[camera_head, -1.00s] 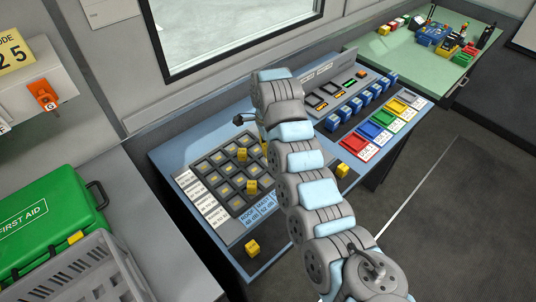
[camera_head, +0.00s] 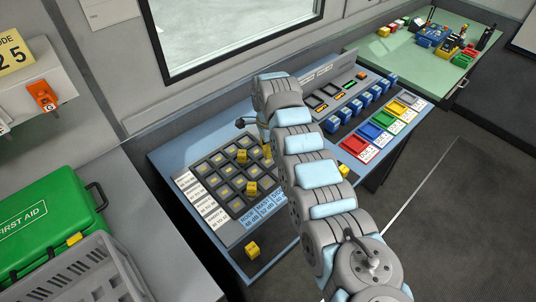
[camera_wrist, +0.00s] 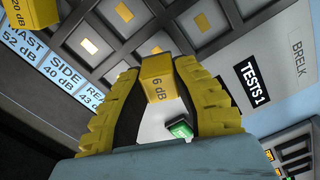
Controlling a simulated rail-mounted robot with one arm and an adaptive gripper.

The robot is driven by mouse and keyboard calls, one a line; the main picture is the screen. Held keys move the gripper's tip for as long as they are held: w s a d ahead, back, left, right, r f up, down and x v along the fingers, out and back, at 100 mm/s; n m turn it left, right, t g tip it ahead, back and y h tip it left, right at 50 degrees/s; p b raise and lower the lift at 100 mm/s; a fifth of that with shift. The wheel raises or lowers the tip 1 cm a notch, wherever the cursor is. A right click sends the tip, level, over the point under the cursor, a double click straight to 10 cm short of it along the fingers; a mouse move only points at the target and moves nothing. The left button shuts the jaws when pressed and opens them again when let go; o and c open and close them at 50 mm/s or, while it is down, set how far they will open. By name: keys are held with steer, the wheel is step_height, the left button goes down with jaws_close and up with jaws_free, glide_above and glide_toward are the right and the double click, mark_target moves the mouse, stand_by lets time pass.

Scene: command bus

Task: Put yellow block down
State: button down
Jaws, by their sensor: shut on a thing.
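My gripper (camera_wrist: 157,72) is shut on a yellow block (camera_wrist: 158,80) marked "6 dB", with its two yellow ribbed fingers pressing the block's sides. The block is in front of a grid of dark framed square sockets (camera_wrist: 75,18) in the wrist view; I cannot tell whether it touches the panel. In the head view my arm hides most of the gripper, at the right side of the socket grid (camera_head: 217,158). Other yellow blocks sit on the grid (camera_head: 251,187) and at the console's front edge (camera_head: 252,248).
Another yellow block (camera_head: 343,169) is right of my arm. Blue blocks (camera_head: 362,99) and coloured squares (camera_head: 383,118) line the console's right part. A small green thing (camera_wrist: 180,130) shows between my fingers. A green first aid case (camera_head: 45,215) and grey crate (camera_head: 75,270) stand at left.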

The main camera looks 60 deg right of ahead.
steer(key=shift+f, duration=1.45)
steer(key=shift+f, duration=0.1)
steer(key=c, duration=1)
jaws_free()
steer(key=shift+o, duration=0.2)
steer(key=shift+r+b, duration=0.55)
steer(key=shift+r, duration=5.6)
